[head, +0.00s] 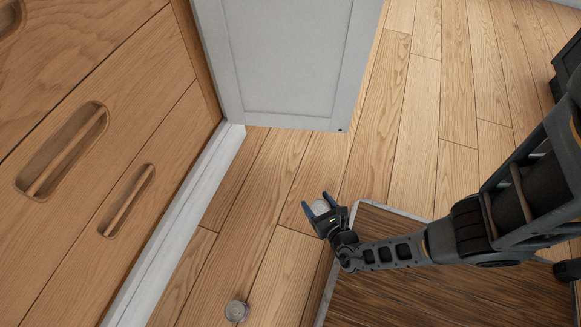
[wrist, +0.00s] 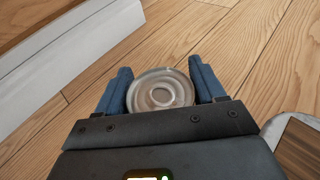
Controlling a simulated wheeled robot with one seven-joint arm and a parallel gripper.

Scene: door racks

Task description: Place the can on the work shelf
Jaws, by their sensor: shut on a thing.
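The can (head: 320,207) is a small pale, silvery round thing held between the blue fingers of my gripper (head: 317,202), over the wooden floor. In the wrist view the can (wrist: 160,92) shows its round, ringed end, with one blue finger on each side. My gripper (wrist: 160,70) is shut on it. I cannot tell for sure which surface is the work shelf. A dark brown wood-grained surface with a grey rim (head: 390,211) lies below my arm at the lower right. My arm hides part of it.
A second round silvery object (head: 236,310) sits on the floor at the bottom. A white door panel (head: 290,60) stands at the top middle. A wooden drawer front (head: 110,110) with recessed handles and a white plinth (head: 175,235) line the left.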

